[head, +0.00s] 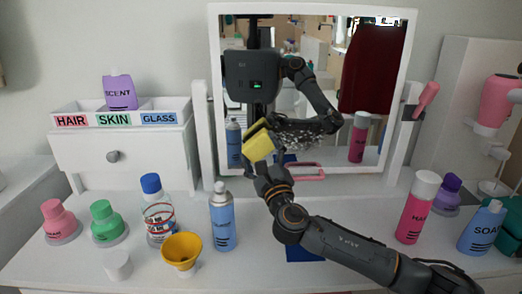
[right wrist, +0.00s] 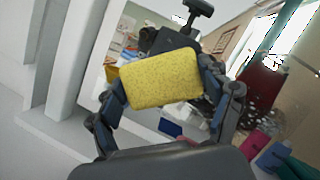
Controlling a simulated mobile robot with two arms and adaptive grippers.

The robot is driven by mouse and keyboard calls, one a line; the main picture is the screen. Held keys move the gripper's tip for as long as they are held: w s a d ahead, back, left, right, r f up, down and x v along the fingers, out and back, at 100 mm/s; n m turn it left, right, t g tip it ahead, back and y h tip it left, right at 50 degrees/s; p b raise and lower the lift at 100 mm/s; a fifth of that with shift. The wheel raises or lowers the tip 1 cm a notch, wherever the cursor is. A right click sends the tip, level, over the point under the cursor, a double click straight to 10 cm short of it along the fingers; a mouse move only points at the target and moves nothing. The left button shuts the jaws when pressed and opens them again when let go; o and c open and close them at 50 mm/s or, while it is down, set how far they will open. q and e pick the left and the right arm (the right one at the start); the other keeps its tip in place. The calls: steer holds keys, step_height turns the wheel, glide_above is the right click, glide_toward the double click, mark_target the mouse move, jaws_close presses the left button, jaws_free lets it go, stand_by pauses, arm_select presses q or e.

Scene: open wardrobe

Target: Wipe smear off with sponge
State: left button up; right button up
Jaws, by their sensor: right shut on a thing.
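My right gripper (head: 265,164) is shut on a yellow sponge (head: 257,141) and holds it up in front of the left part of the mirror (head: 335,90). In the right wrist view the sponge (right wrist: 163,79) sits between the two fingers (right wrist: 166,92). A whitish speckled smear (head: 291,141) shows on the lower middle of the glass, just right of the sponge. It also shows in the right wrist view (right wrist: 262,116). I cannot tell whether the sponge touches the glass. My left gripper is not in view.
A blue spray bottle (head: 222,222), yellow funnel (head: 181,249) and blue-capped bottle (head: 158,214) stand left of my right arm. A pink bottle (head: 415,212) and blue soap bottle (head: 481,229) stand right. A drawer box (head: 120,158) stands left of the mirror. My reflection shows in the glass.

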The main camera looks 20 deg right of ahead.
steer(key=shift+w, duration=0.3)
stand_by(0.5)
steer(key=shift+w+d, duration=0.25)
steer(key=shift+w, duration=0.4)
